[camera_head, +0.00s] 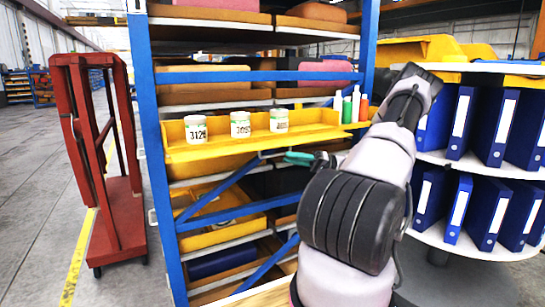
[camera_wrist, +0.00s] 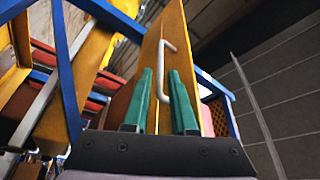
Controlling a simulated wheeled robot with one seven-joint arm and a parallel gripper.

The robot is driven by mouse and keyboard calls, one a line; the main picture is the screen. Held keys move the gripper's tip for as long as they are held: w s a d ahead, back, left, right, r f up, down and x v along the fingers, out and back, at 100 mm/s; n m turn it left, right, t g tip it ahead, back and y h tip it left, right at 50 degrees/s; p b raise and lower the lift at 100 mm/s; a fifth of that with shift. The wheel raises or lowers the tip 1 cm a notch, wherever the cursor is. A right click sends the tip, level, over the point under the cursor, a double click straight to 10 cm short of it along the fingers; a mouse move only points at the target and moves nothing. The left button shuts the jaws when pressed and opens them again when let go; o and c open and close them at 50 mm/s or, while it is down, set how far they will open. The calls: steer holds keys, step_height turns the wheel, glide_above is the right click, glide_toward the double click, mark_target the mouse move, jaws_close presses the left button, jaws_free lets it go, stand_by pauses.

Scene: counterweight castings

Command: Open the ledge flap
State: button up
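A yellow ledge (camera_head: 215,150) runs across the blue rack in the head view, with several white labelled tubs on it. In the wrist view, an orange-yellow panel (camera_wrist: 176,30) carries a pale bar handle (camera_wrist: 161,65); I cannot tell for sure that it is the same ledge. My gripper (camera_head: 299,158) is just below the ledge's front edge, right of its middle. Its green fingers stand apart in the wrist view (camera_wrist: 160,90), and the lower part of the handle shows between them. I cannot tell whether they touch it.
A red cart (camera_head: 120,215) stands left of the rack (camera_head: 150,130). Round white shelves (camera_head: 470,165) with blue binders stand close on the right. A blue diagonal brace (camera_head: 222,190) crosses below the ledge. Small bottles (camera_head: 356,103) stand at the ledge's right end. The left floor is clear.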

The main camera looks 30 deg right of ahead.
mark_target(275, 155)
steer(key=x, duration=0.6)
steer(key=shift+a, duration=0.25)
jaws_close()
stand_by(1.2)
